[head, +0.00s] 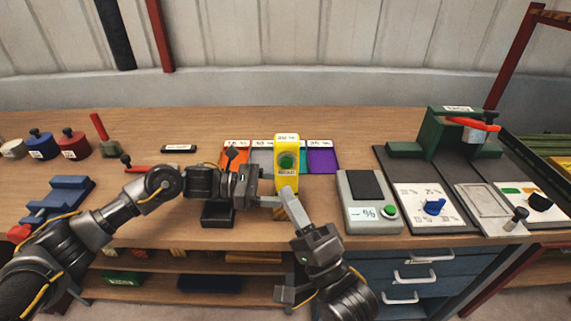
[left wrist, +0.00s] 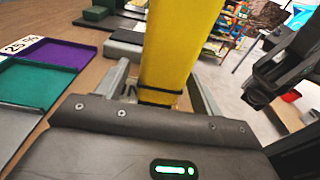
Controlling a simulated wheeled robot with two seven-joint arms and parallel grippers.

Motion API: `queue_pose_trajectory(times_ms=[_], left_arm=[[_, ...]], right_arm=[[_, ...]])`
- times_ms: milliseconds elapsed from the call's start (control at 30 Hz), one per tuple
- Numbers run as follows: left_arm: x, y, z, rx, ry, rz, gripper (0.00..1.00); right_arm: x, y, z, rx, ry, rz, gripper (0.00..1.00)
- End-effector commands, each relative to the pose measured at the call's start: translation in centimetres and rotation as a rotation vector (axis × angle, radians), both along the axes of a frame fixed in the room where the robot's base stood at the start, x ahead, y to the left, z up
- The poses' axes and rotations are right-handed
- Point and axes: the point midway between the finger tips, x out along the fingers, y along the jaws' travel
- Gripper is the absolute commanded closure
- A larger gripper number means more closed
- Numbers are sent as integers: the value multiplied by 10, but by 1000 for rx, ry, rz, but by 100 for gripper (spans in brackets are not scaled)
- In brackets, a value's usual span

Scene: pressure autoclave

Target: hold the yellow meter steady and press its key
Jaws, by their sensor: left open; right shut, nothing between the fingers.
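My left gripper (head: 272,201) is open at the meter's lower part. In the left wrist view, the yellow meter (left wrist: 180,45) rises between its two spread fingers (left wrist: 165,92); I cannot tell whether they touch it. My right gripper (head: 290,200) is shut and empty, its tip in front of the meter's lower part, below the key. The meter's base is partly hidden by the grippers.
Coloured trays, including a purple one (head: 323,161), lie behind the meter. A grey scale (head: 368,208) stands to its right, a black bin (head: 217,216) to its left. A green press (head: 440,135) stands further right. Bare table lies at the back.

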Motion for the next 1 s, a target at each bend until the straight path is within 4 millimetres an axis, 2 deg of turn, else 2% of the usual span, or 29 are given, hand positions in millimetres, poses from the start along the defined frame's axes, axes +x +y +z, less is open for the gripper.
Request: queue_pose_trajectory(times_ms=[267, 367, 700, 833, 1000], left_arm=[[1, 8, 0, 2, 1, 2, 33], [1, 22, 1, 2, 0, 3, 33], [0, 91, 9, 2, 0, 3, 33], [1, 109, 10, 2, 0, 2, 33], [0, 119, 12, 0, 0, 1, 33]], right_arm=[[0, 0, 0, 0, 0, 0, 100], [0, 0, 0, 0, 0, 0, 100], [0, 0, 0, 0, 0, 0, 100], [0, 0, 0, 0, 0, 0, 100], [0, 0, 0, 0, 0, 0, 100]])
